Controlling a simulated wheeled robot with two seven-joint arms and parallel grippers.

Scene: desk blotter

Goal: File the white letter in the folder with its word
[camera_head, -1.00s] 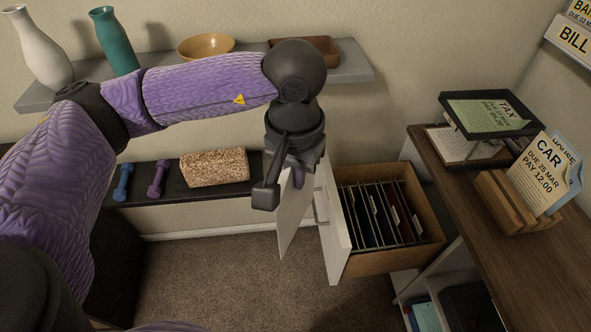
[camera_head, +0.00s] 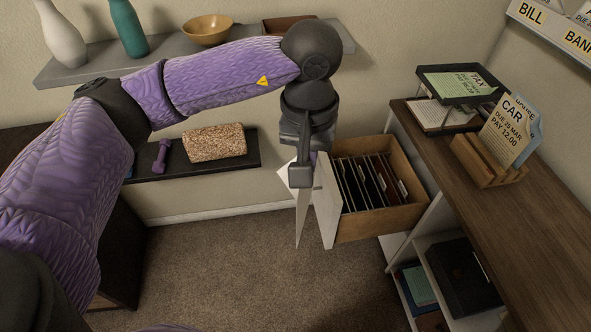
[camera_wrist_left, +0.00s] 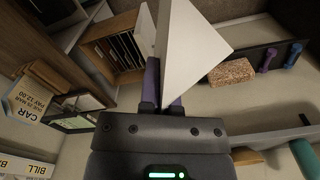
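My left gripper (camera_head: 303,172) is shut on the white letter (camera_head: 302,215), which hangs below it, nearly edge-on in the head view. In the wrist view the letter (camera_wrist_left: 188,50) rises from between the purple fingers (camera_wrist_left: 161,88) as a large white sheet; its word cannot be seen. The open drawer (camera_head: 398,160) holds several dark hanging folders (camera_head: 362,183) with small pale tabs too small to read. The gripper and letter are just left of the white drawer front (camera_head: 327,205), outside the drawer. My right gripper is not in view.
A desk (camera_head: 540,190) at the right bears a letter tray (camera_head: 462,82) with a TAX sheet and a wooden rack (camera_head: 487,160) with a CAR paper. A wall shelf (camera_head: 180,60) with vases is behind my arm. A low bench (camera_head: 195,165) stands left of the drawer.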

